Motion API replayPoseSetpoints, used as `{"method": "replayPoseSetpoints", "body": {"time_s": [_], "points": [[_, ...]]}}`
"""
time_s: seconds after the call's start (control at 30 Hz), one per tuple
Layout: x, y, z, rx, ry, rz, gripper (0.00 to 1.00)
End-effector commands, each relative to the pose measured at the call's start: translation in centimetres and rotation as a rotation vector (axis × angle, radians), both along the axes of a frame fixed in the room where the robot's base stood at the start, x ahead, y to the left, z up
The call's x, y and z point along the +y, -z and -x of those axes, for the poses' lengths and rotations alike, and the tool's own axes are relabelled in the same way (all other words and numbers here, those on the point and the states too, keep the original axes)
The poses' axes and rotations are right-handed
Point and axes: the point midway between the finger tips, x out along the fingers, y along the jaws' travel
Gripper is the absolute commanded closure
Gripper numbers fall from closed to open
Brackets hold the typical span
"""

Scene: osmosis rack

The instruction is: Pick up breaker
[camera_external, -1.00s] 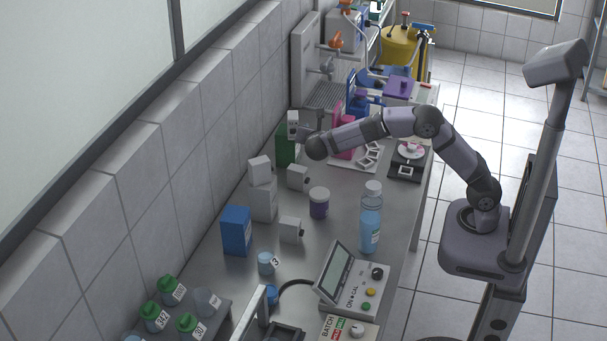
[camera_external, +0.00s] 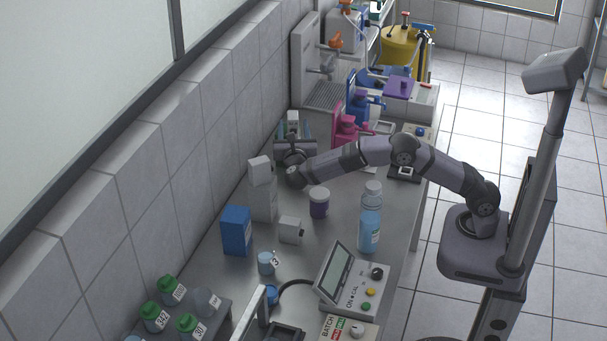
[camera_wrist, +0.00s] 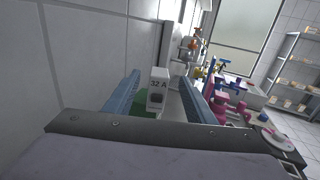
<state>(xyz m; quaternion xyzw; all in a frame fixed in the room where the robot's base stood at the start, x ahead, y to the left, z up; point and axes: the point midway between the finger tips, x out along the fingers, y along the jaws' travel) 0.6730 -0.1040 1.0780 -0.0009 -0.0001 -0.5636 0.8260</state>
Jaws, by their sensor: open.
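The breaker (camera_wrist: 158,90) is a small white block marked "32 A" with a dark patch on its front. In the wrist view it sits between my two blue fingers, over a green block (camera_wrist: 145,109). In the external view the breaker (camera_external: 293,117) shows just beyond my gripper (camera_external: 294,131). My gripper, also in the wrist view (camera_wrist: 158,79), is open with a finger on each side of the breaker. I cannot tell whether either finger touches it. My gripper hides most of the green block in the external view.
The tiled wall (camera_external: 200,135) runs close on the left. A purple-labelled jar (camera_external: 319,203), bottle (camera_external: 370,220), blue box (camera_external: 236,231) and pink device (camera_external: 346,130) stand around.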

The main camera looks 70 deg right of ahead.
Motion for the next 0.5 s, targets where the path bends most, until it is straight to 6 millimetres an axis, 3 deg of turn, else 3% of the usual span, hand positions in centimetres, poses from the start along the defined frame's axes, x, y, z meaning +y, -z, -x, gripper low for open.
{"method": "replayPoseSetpoints", "body": {"time_s": [0.23, 0.5], "points": [[0.0, 3.7, 0.0, 0.003, 0.0, 0.0, 0.5], [-1.2, 3.5, -0.5, -0.001, 0.0, -0.002, 0.5]]}}
